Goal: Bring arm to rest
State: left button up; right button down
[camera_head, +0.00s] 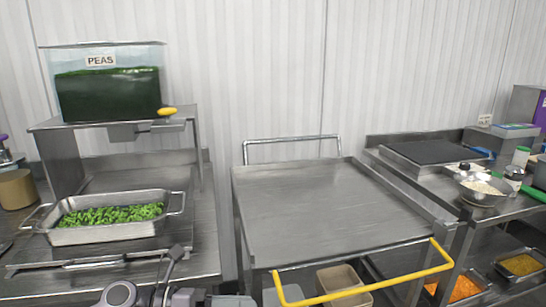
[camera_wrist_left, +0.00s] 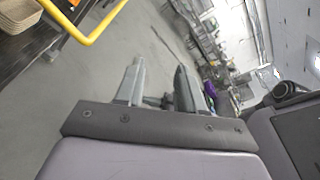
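My left gripper (camera_wrist_left: 160,68) shows in the left wrist view with its two grey fingers apart and nothing between them. Bare floor lies behind the fingers. In the head view, grey links of my own arm (camera_head: 172,270) show at the bottom edge, left of centre, in front of the left counter. My right gripper is not seen in either view.
A steel cart (camera_head: 320,205) with a yellow handle (camera_head: 365,281) stands in the middle, its top empty. On the left are a pan of peas (camera_head: 60,236) and a peas dispenser (camera_head: 108,95). A bowl of rice (camera_head: 480,197) sits on the right counter.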

pick_arm(q)
jog(key=s+a+f+m+t+y, duration=0.2)
jog(key=s+a+f+m+y, duration=0.2)
jog(key=f+m, duration=0.3)
jog(key=s+a+f+m+t+y, duration=0.3)
jog(key=s+a+f+m+y, duration=0.2)
jog(key=m, duration=0.8)
jog(key=s+a+f+m+t+y+p, duration=0.1)
jog(key=s+a+f+m+t+y, duration=0.2)
jog(key=s+a+f+m+y, duration=0.2)
jog(key=s+f+m, duration=0.3)
jog(key=f+m, duration=0.2)
jog(key=f, duration=0.1)
jog(key=shift+f, duration=0.15)
jog(key=shift+a, duration=0.25)
